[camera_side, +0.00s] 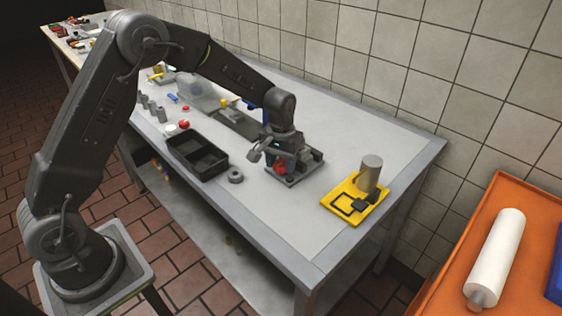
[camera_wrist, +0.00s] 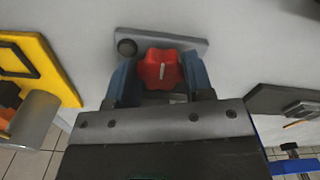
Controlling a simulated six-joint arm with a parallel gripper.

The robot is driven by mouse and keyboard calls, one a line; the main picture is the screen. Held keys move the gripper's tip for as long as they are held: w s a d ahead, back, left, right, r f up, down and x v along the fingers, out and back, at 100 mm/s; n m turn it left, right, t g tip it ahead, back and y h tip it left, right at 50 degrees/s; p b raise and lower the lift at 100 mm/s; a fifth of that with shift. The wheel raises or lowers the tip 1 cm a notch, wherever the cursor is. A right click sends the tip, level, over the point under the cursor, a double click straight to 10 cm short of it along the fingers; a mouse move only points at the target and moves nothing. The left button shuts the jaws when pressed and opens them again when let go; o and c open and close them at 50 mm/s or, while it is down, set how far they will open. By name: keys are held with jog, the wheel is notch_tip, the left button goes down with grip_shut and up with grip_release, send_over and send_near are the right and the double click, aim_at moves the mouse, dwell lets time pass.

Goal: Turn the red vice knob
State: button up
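The red vice knob (camera_wrist: 161,69) is star-shaped with a short white mark on its face, and it sits in front of a grey metal plate. My gripper (camera_wrist: 160,75) has one blue-grey finger on each side of the knob. The white mark points nearly straight up and down in that view.
A yellow plate (camera_side: 334,204) with a grey cylinder (camera_side: 371,172) stands right of the vice. The white tabletop (camera_side: 300,230) in front right is clear.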

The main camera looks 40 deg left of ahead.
jog(key=c, duration=0.3)
jog(key=shift+c, duration=0.2)
jog(key=shift+m, duration=0.4)
jog(key=m, duration=0.4)
jog(key=shift+a+m, duration=0.15)
jog(key=shift+m, duration=0.25)
jog(key=m, duration=0.5)
jog(key=shift+w+a, duration=0.1)
jog(key=shift+m, duration=0.3)
